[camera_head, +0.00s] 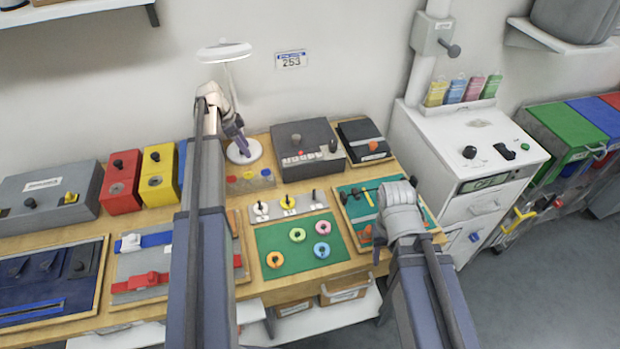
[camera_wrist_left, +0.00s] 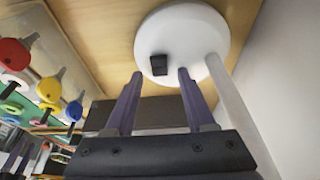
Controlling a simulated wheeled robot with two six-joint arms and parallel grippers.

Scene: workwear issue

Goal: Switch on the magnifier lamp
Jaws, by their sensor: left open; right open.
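The magnifier lamp stands at the back of the workbench, with a white round head (camera_head: 224,52) on a stem above a round white base (camera_head: 251,151). In the left wrist view the base (camera_wrist_left: 200,28) carries a small black switch (camera_wrist_left: 159,64). My left gripper (camera_head: 236,144) is open at the base. In the left wrist view its two purple fingers (camera_wrist_left: 158,76) point toward the base, with the switch between and just beyond their tips. I cannot tell whether they touch it. My right gripper (camera_head: 388,224) is open over the green tool board, partly hidden by its wrist.
Near the lamp are a grey box with a knob (camera_head: 305,137), a small tray with coloured knobs (camera_head: 250,181) and a yellow box (camera_head: 160,173). A green mat with rings (camera_head: 272,242) lies in front. A white cabinet (camera_head: 468,150) stands right of the bench.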

